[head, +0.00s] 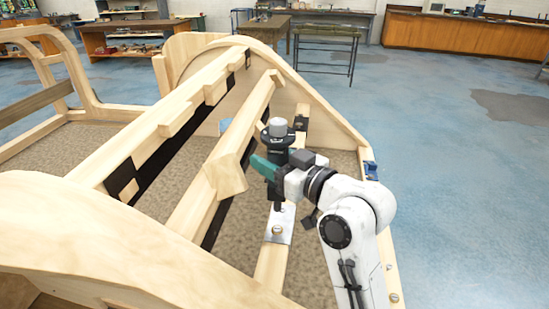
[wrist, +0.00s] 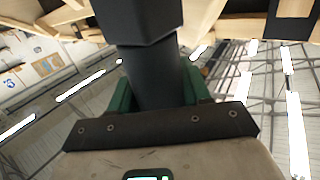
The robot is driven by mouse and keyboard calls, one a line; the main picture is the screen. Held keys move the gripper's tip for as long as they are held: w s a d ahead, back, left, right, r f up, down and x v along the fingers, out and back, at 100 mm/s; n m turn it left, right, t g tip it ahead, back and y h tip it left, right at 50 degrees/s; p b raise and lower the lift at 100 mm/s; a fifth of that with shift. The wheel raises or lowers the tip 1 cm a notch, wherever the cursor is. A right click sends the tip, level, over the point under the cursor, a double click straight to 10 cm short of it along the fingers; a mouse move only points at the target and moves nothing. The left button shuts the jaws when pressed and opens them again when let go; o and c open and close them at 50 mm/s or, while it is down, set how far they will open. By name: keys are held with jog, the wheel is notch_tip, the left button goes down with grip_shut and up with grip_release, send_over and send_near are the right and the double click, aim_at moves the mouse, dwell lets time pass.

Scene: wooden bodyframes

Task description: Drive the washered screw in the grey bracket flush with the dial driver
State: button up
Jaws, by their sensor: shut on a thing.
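My gripper (head: 268,166) has green fingers and is shut on the dial driver (head: 277,142), a dark upright tool with a light grey top. In the wrist view the driver's dark shaft (wrist: 152,70) stands between the green fingers. The grey bracket (head: 287,214) is a flat metal plate on the wooden rail below. A brass-coloured screw head (head: 277,230) shows on the bracket's near part; whether it has a washer is too small to tell. The driver's lower end is over the bracket's far part, beyond that screw. Whether it touches anything there is unclear.
A wooden beam (head: 238,140) runs close left of the driver. A curved wooden side panel (head: 300,85) rises behind it. A blue item (head: 371,168) sits on the right rail, with small brass pieces (head: 394,297) nearer me. The blue floor (head: 460,180) to the right is open.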

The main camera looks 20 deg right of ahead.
aim_at(272, 183)
jog(key=shift+f+b, duration=2.5)
jog(key=shift+f, duration=0.7)
jog(key=shift+f+b, duration=0.55)
jog(key=shift+f, duration=0.35)
dwell(3.9)
